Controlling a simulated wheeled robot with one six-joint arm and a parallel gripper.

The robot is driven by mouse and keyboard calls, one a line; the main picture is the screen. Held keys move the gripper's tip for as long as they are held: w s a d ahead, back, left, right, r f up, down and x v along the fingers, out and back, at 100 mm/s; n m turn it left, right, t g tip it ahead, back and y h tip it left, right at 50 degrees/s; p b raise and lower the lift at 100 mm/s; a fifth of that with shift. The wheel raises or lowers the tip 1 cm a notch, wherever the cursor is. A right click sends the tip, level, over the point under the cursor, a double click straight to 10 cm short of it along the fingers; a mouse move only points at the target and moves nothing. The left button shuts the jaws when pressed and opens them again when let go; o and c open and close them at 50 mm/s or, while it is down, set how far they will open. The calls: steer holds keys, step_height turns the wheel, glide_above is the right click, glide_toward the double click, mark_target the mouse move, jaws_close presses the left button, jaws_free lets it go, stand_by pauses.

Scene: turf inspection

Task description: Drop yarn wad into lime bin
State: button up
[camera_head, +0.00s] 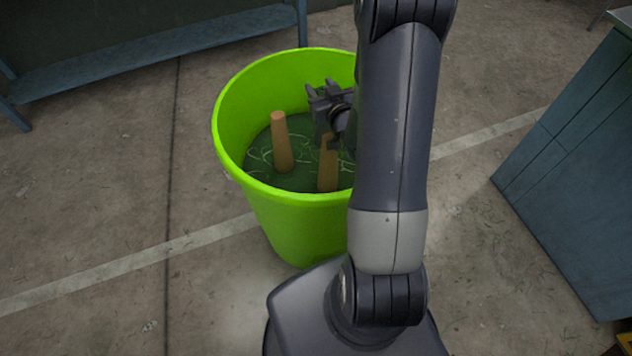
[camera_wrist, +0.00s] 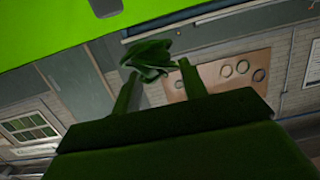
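The lime bin (camera_head: 300,215) stands upright on the floor, its mouth facing up. My gripper (camera_head: 322,90) is inside the bin's mouth, near the back right of the opening, partly hidden by my arm. In the wrist view a crumpled dark green yarn wad (camera_wrist: 149,56) sits at the fingertips of my gripper (camera_wrist: 156,75), spanning most of the gap between the two fingers. The wad overlaps the left fingertip and its right edge comes close to the right one. The wad cannot be made out clearly in the head view.
Two brown tapered pegs (camera_head: 282,143) and pale thin loops show inside the bin. A blue-grey bench (camera_head: 150,62) stands at the back left, and a teal cabinet (camera_head: 570,180) at the right. Open floor lies left of the bin.

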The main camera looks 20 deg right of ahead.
steer(key=o, duration=0.4)
steer(key=shift+s, duration=0.1)
steer(key=s+r+b, duration=0.1)
steer(key=s, duration=0.9)
steer(key=shift+s+r, duration=0.25)
steer(key=shift+r, duration=0.05)
steer(key=w, duration=0.3)
steer(key=w+f, duration=0.1)
steer(key=w, duration=0.2)
steer(key=w+p, duration=0.1)
steer(key=w, duration=0.3)
steer(key=shift+f, duration=0.25)
steer(key=r+p, duration=0.1)
steer(key=r, duration=0.2)
steer(key=shift+w+r+p, duration=0.1)
steer(key=shift+w+p, duration=0.25)
steer(key=shift+r, duration=0.4)
